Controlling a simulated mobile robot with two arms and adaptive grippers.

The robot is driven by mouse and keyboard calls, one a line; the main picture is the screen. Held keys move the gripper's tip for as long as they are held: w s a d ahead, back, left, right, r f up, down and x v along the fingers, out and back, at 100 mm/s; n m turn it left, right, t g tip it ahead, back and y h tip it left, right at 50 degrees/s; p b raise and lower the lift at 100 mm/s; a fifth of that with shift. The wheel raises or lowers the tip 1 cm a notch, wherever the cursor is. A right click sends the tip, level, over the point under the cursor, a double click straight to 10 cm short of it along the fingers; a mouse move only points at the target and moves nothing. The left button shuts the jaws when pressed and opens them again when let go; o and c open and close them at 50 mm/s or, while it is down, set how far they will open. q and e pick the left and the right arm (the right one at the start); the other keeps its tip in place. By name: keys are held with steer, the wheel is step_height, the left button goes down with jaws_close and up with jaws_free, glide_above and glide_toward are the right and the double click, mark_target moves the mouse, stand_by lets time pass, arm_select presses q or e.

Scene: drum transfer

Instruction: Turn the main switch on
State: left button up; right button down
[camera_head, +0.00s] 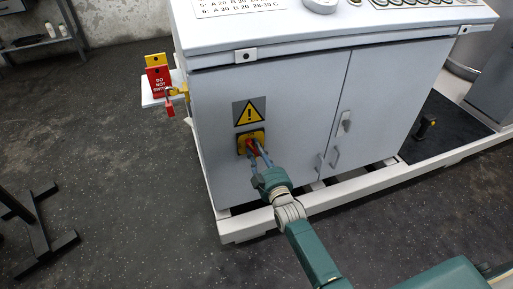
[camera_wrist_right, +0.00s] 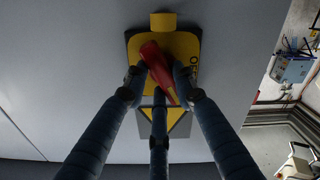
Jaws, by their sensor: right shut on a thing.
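The main switch is a red handle (camera_head: 251,145) on a yellow plate (camera_head: 242,138), low on the front of a grey cabinet. In the right wrist view the red handle (camera_wrist_right: 157,70) lies at a slant across the yellow plate (camera_wrist_right: 184,45), and lettering starting "OF" shows at the plate's edge. My right gripper (camera_head: 256,152) is shut on the handle, with fingers on either side of it; in the wrist view the gripper (camera_wrist_right: 159,73) partly hides the plate. My left gripper is not in view.
A yellow warning sign (camera_head: 249,112) is above the switch. A red "do not switch" tag (camera_head: 158,80) and a red padlock (camera_head: 170,107) hang at the cabinet's left side. The floor at left is mostly clear.

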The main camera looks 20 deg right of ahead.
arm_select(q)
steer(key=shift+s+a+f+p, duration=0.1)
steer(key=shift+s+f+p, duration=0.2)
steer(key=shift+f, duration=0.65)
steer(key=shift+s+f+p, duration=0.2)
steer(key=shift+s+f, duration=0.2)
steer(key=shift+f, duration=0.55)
arm_select(e)
steer(key=shift+f+m, duration=0.2)
steer(key=shift+m, duration=2.5)
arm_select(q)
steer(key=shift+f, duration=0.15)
arm_select(e)
steer(key=c, duration=1.4)
jaws_free()
steer(key=s, duration=1.2)
steer(key=shift+d, duration=0.25)
